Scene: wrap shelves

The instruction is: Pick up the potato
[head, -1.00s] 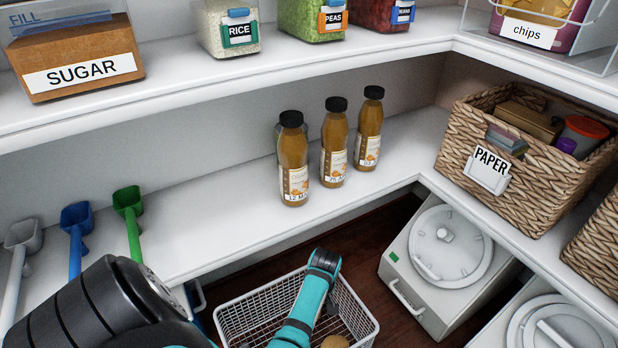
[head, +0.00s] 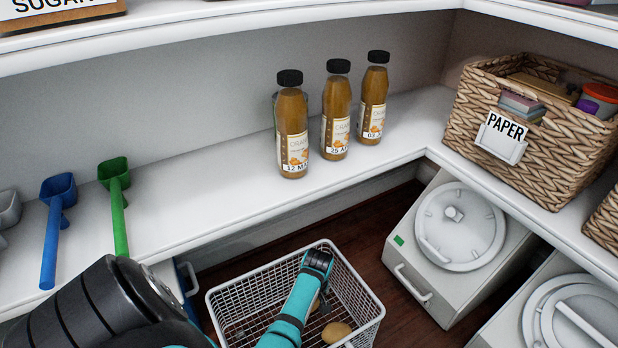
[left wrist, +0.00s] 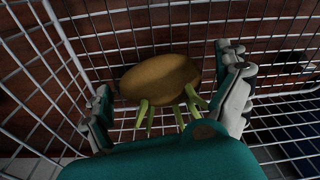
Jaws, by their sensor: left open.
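A brown oval potato (left wrist: 160,80) with yellow-green sprouts lies in a white wire basket (left wrist: 285,97) in the left wrist view. My left gripper (left wrist: 168,88) is open, with one finger to each side of the potato and visible gaps between. In the head view my left arm reaches down into the basket (head: 362,283), where its gripper is partly hidden behind its own wrist. A brown potato (head: 336,332) shows at the basket's near end. A smaller brown patch shows beside the gripper; I cannot tell whether it is another potato. My right gripper is not in view.
The wire basket walls rise around my gripper. A white shelf (head: 180,220) above and behind holds several scoops and juice bottles (head: 292,135). A wicker basket labelled PAPER (head: 540,165) stands right. White lidded bins (head: 455,240) stand on the floor right of the wire basket.

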